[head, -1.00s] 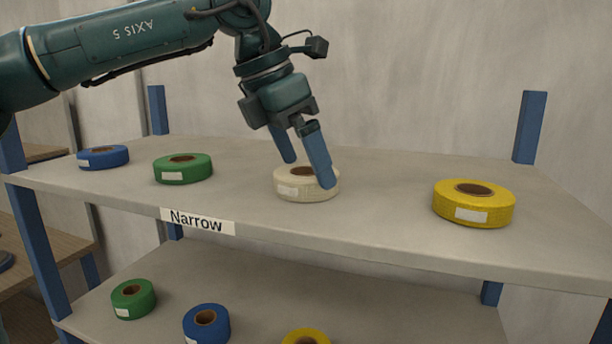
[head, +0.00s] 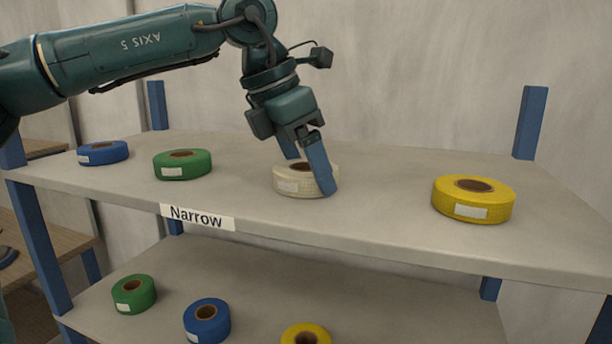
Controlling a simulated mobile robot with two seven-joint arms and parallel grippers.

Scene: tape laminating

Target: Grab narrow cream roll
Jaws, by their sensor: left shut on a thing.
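The narrow cream roll (head: 293,184) lies flat on the upper shelf, right of the "Narrow" label (head: 197,218). It has a white tag on its front and a brown core. My left gripper (head: 311,177) comes down on it from above with blue fingers. The front finger lies against the roll's right front side. The other finger is behind the roll's far side, its tip hidden. The gripper is shut on the cream roll, which still appears to rest on the shelf. My right gripper is not in view.
On the upper shelf (head: 395,237) stand a blue roll (head: 102,153) and a green roll (head: 183,165) to the left, and a yellow roll (head: 473,200) to the right. Green (head: 134,296), blue (head: 207,324) and yellow (head: 306,335) rolls lie on the lower shelf. A blue post (head: 530,122) rises at the back right.

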